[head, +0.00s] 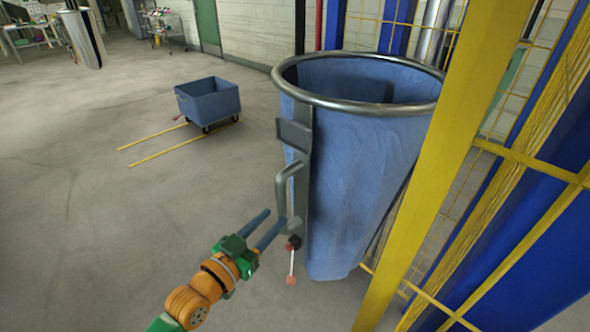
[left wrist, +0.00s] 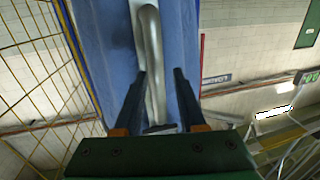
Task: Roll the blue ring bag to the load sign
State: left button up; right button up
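The blue ring bag (head: 355,175) hangs from a round metal ring at the right of the head view, beside a yellow frame. A grey bent handle (head: 284,185) is on its near left side. My left gripper (head: 272,218) is at the lower part of this handle. In the left wrist view, the fingers of my left gripper (left wrist: 160,78) are apart, with the handle (left wrist: 153,50) between them and the blue bag (left wrist: 112,50) behind. My right gripper is in neither view.
A yellow post (head: 440,160) and yellow mesh (head: 520,200) stand close to the bag's right. A blue wheeled cart (head: 208,102) stands near yellow floor lines (head: 158,155). Open concrete floor (head: 80,220) lies to the left. A green door (head: 207,25) is at the back.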

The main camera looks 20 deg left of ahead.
aim_at(290, 199)
pick_arm(q)
jog(key=w, duration=0.2)
jog(key=w+d+r, duration=0.1)
jog(key=w, duration=0.1)
jog(key=w+p, duration=0.1)
jog(key=w, duration=0.1)
jog(key=shift+w+d+r, duration=0.1)
jog(key=shift+d+r, duration=0.05)
jog(key=shift+r, duration=0.1)
jog(key=shift+w+f, duration=0.15)
jog(key=shift+w, duration=0.35)
jog(key=shift+s+d, duration=0.1)
jog(key=shift+d, duration=0.05)
jog(key=shift+c, duration=0.8)
grip_shut()
